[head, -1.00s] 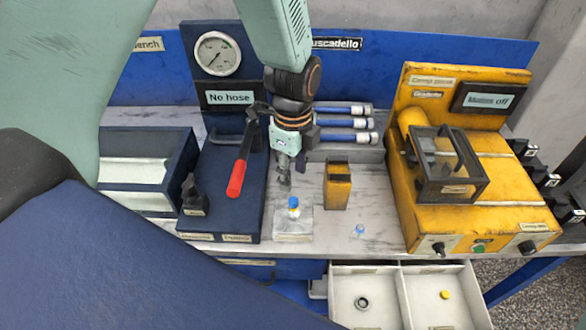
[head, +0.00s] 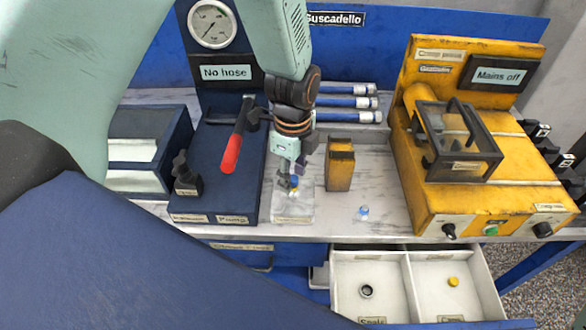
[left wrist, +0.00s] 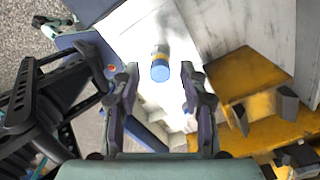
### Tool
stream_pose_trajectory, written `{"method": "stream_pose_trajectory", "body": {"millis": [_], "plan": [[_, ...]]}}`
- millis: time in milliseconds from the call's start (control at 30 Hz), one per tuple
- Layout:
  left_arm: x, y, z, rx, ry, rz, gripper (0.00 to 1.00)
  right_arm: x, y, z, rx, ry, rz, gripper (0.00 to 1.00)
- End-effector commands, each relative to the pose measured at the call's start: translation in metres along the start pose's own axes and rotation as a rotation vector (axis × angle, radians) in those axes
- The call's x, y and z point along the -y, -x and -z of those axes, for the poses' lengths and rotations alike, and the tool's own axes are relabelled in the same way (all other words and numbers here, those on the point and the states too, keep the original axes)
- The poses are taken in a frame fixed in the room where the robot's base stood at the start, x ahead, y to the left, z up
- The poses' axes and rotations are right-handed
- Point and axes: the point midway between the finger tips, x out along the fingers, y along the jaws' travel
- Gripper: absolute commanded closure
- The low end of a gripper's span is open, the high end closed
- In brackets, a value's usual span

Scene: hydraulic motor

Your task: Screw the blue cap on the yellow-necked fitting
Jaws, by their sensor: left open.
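How tightly the cap sits cannot be told. In the left wrist view, the blue cap (left wrist: 160,73) and the fitting's yellow neck (left wrist: 160,54) show ahead between the two open, spread fingers, with gaps on both sides. My right gripper is not in view.
A red-handled pump (head: 231,155) stands left of the fitting, and a yellow-black block (head: 340,165) right of it. A small blue-and-clear piece (head: 363,212) lies on the bench. A yellow machine (head: 470,190) fills the right. An open drawer (head: 408,290) holds a dark ring and a yellow cap.

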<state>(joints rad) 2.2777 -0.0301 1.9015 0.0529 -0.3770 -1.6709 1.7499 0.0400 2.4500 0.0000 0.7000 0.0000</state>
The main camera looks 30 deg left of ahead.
Motion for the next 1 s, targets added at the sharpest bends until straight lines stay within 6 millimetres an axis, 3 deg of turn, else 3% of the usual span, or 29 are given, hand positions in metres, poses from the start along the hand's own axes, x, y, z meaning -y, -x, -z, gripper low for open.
{"method": "stream_pose_trajectory", "body": {"millis": [1000], "plan": [[0.0004, 0.0001, 0.0001, 0.000, 0.000, 0.001, 0.57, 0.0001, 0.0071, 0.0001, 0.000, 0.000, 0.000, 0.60]]}}
